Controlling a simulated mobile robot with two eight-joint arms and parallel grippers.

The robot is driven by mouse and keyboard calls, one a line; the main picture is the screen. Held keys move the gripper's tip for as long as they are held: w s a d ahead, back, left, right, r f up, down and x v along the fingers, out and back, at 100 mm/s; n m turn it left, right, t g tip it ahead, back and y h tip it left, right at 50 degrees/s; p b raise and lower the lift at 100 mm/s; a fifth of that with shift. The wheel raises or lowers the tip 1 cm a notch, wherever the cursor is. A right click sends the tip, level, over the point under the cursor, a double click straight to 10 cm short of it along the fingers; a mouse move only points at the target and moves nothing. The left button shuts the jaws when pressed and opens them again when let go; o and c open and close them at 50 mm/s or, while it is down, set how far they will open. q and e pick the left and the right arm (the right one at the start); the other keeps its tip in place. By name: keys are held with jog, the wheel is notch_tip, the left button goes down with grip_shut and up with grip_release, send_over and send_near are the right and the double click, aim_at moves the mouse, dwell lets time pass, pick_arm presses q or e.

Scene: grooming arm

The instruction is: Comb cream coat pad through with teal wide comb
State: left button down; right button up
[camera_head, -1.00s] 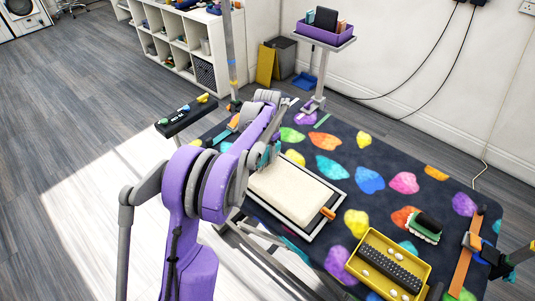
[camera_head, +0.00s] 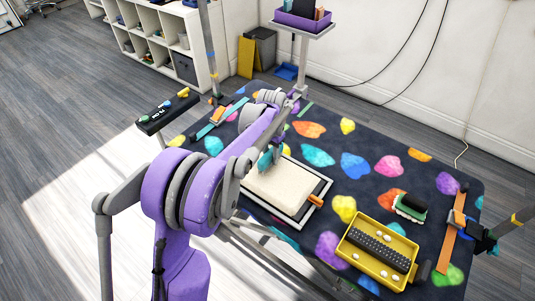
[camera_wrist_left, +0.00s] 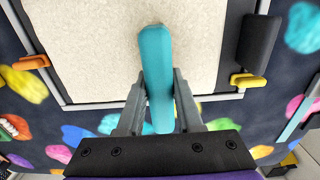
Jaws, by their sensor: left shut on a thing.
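The cream coat pad (camera_head: 283,190) lies in a pale-edged frame on the patterned table mat; it fills much of the left wrist view (camera_wrist_left: 95,50). My left gripper (camera_wrist_left: 158,100) is shut on the teal wide comb (camera_wrist_left: 156,60), which shows as a long teal bar between the fingers. In the head view the comb (camera_head: 266,160) is at the pad's far left end, partly behind my arm. The comb's teeth are hidden, and I cannot tell whether they touch the pad. My right gripper is not in view.
A yellow tray (camera_head: 347,250) holding a dark ridged strip and white pieces is on the near right. A green-and-white brush (camera_head: 410,207) lies beyond it. An orange strap (camera_head: 452,240) lies at the right edge. An orange clip (camera_head: 315,200) holds the pad's frame.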

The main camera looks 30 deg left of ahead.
pick_arm(q)
jog(key=shift+s+d, duration=0.15)
jog(key=shift+d, duration=1.85)
jog(key=shift+s+d, duration=0.1)
jog(key=shift+d, duration=1.85)
jog(key=d, duration=0.7)
jog(key=shift+s+d, duration=0.3)
jog(key=shift+d, duration=0.05)
notch_tip(320, 180, up, 8)
jog(key=p, duration=0.4)
jog(key=shift+f, duration=0.1)
